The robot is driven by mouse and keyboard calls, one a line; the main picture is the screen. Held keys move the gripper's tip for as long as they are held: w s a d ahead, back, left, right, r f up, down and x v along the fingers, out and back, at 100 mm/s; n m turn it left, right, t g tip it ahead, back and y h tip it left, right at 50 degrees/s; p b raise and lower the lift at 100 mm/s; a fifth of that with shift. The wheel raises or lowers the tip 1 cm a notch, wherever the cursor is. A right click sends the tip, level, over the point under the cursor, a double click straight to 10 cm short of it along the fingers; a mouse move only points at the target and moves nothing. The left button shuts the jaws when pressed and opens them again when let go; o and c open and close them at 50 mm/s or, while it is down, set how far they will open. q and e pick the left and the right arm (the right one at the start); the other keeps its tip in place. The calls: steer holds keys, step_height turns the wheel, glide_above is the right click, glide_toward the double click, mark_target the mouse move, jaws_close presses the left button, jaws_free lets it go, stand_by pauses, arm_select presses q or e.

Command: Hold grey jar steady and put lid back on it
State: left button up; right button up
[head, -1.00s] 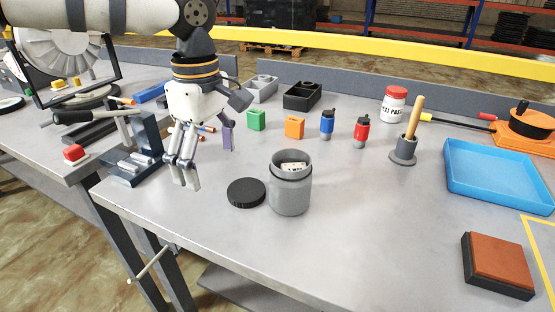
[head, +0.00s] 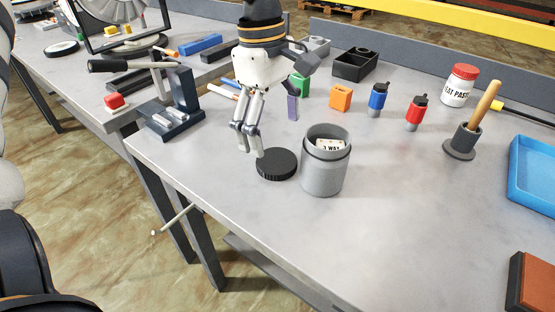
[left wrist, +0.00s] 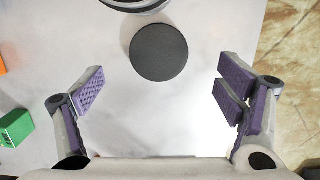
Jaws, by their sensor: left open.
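The grey jar (head: 325,172) stands upright and open on the workbench, with a white labelled item (head: 331,145) inside it. The black lid (head: 277,165) lies flat on the bench just left of the jar. In the left wrist view the lid (left wrist: 159,52) is a dark disc ahead of the fingers, and part of the jar's rim (left wrist: 135,5) shows at the top edge. My left gripper (head: 249,149) is open and empty, pointing down just left of the lid and above the bench. In the wrist view its purple pads (left wrist: 160,90) are wide apart. My right gripper is not in view.
Behind stand a green block (head: 300,86), an orange block (head: 341,98), a blue bottle (head: 378,99) and a red bottle (head: 416,113). A blue tray (head: 536,170) is at right. The bench in front of the jar is clear.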

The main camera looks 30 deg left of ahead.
mark_target(276, 160)
arm_select(q)
steer(key=shift+f, duration=0.35)
step_height(276, 160, down, 5)
steer(key=shift+d+f, duration=0.15)
stand_by(0.3)
steer(key=c, duration=0.8)
